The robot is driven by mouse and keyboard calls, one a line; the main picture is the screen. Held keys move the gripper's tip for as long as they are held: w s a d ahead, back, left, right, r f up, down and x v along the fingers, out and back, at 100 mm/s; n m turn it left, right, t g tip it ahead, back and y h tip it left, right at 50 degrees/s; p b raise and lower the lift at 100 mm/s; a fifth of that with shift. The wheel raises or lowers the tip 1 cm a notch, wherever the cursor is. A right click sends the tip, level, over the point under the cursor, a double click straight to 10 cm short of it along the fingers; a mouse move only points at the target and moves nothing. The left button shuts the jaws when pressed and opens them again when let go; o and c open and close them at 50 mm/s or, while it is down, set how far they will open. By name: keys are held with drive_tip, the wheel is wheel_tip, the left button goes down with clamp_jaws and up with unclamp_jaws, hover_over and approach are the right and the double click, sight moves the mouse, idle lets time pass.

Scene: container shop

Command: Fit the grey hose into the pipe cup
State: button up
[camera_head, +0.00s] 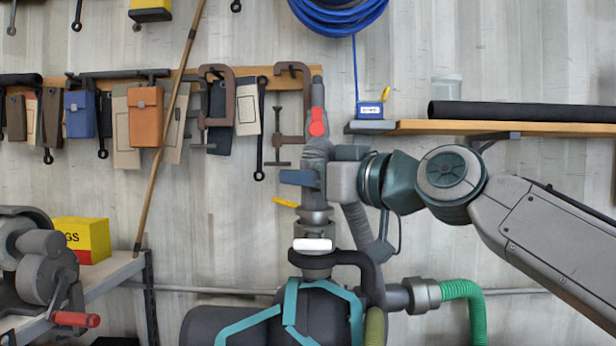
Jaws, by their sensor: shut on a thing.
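The grey ribbed hose (318,152) arches up at my gripper, and a grey ribbed length (356,218) also shows lower right, behind the gripper. My gripper (308,181), with a blue finger part on its left, is shut on the hose near its downward end. A grey metal cup (315,216), which looks like the pipe cup, is directly below, upright above a white-banded fitting (313,245). The hose end is in line with the cup. The gripper hides part of the hose, and I cannot tell whether its end is inside the cup or just above.
A dark tank with teal straps (250,322) stands below, with a black bent pipe (372,278) and a green hose (463,290) to the right. A wooden shelf (560,128) is on the wall above my arm. A bench (120,272) with a machine is at left.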

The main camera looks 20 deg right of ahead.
drive_tip(key=shift+f+b, duration=0.55)
drive_tip(key=shift+b, duration=0.1)
drive_tip(key=o, duration=1.2)
drive_tip(key=b+v, duration=0.1)
drive_tip(key=v, duration=1.2)
drive_tip(key=shift+s+d+b, duration=0.25)
drive_tip(key=shift+s+b, duration=0.05)
drive_tip(key=shift+b, duration=0.05)
